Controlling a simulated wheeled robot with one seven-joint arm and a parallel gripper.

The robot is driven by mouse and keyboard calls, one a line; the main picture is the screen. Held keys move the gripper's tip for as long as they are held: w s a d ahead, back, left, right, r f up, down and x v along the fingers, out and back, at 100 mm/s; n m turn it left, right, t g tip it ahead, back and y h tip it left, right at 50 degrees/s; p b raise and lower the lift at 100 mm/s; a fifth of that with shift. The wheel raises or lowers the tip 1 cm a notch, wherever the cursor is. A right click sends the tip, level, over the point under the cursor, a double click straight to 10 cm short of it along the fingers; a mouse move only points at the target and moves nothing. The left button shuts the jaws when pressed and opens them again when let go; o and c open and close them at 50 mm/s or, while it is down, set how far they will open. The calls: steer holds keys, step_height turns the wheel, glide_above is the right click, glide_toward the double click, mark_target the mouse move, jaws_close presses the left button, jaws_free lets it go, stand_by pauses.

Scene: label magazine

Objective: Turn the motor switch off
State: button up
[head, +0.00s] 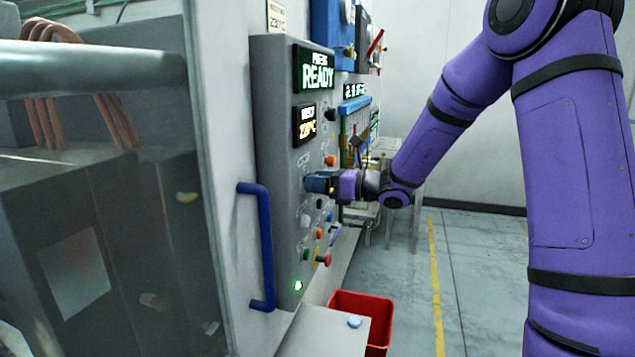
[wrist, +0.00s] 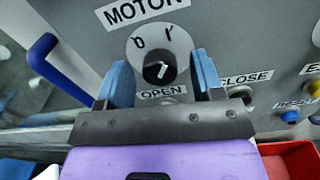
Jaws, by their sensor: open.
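The motor switch (wrist: 159,69) is a black round knob on a pale dial under the MOTOR label. The dial carries a 0 at upper left and an I at upper right. The white mark on the knob seems to lean up and right, toward the I. My gripper (wrist: 160,60) is open, with one blue finger on each side of the knob; I cannot tell whether either finger touches it. In the head view my gripper (head: 318,183) is at the grey panel and hides the switch.
The grey control panel (head: 275,140) holds several buttons and a READY display (head: 316,71). OPEN and CLOSE labels sit below the switch. A blue handle (head: 262,245) stands left of the panel. A red bin (head: 372,305) is on the floor below. The floor at right is open.

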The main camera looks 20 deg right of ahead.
steer(key=shift+a, duration=0.1)
steer(key=c, duration=0.9)
steer(key=shift+n, duration=0.3)
steer(key=n, duration=1.2)
steer(key=shift+n+h, duration=0.3)
steer(key=shift+n, duration=0.1)
